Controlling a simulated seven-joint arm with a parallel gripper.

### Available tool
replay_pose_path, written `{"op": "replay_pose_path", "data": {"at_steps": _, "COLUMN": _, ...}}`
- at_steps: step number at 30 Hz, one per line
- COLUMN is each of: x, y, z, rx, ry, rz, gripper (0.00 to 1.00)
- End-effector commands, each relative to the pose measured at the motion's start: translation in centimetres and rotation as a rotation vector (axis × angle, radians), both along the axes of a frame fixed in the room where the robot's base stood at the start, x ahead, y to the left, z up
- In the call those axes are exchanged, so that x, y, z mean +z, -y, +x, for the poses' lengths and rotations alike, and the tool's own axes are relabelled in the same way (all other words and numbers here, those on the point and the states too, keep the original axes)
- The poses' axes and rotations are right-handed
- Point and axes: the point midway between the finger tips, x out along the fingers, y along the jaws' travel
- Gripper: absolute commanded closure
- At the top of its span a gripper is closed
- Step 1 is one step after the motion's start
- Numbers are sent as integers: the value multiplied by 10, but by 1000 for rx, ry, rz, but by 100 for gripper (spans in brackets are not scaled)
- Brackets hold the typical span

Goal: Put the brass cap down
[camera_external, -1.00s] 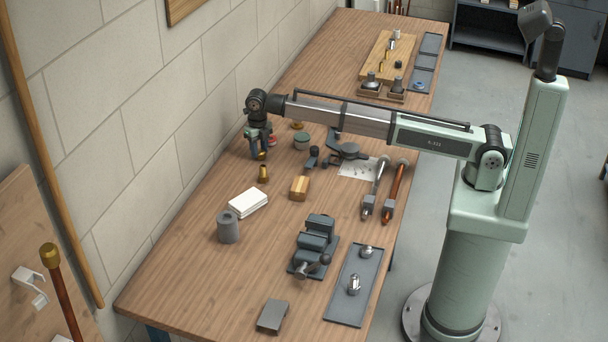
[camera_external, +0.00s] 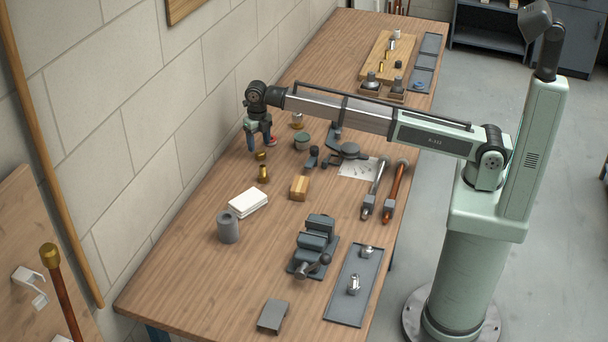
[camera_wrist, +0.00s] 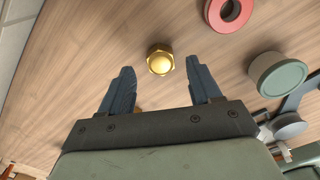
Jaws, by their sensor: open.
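The brass cap (camera_external: 261,155) rests on the wooden bench just below my gripper (camera_external: 260,146). In the wrist view the cap (camera_wrist: 160,61) shows as a domed, hex-sided gold piece lying ahead of the fingertips. My gripper (camera_wrist: 159,68) has its two blue-grey fingers spread wide, one on each side of the cap in the picture, with clear space between finger and cap. The gripper is empty and held above the bench.
A taller brass fitting (camera_external: 263,174) stands close in front of the cap. A red ring (camera_wrist: 230,12) and a green-lidded tin (camera_wrist: 278,75) lie to the right. A white block (camera_external: 248,203) and a wooden block (camera_external: 299,188) are nearer. The bench left of the cap is bare.

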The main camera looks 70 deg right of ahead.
Motion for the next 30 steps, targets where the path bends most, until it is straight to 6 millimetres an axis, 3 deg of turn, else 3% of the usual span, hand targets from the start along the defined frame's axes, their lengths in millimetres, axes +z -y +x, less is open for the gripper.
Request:
{"op": "replay_pose_path", "data": {"at_steps": 9, "x": 59, "y": 0, "z": 1, "rx": 0, "ry": 1, "rz": 0, "gripper": 37}}
{"op": "replay_pose_path", "data": {"at_steps": 15, "x": 80, "y": 0, "z": 1, "rx": 0, "ry": 1, "rz": 0, "gripper": 37}}
{"op": "replay_pose_path", "data": {"at_steps": 30, "x": 88, "y": 0, "z": 0, "rx": 0, "ry": -1, "rz": 0, "gripper": 37}}
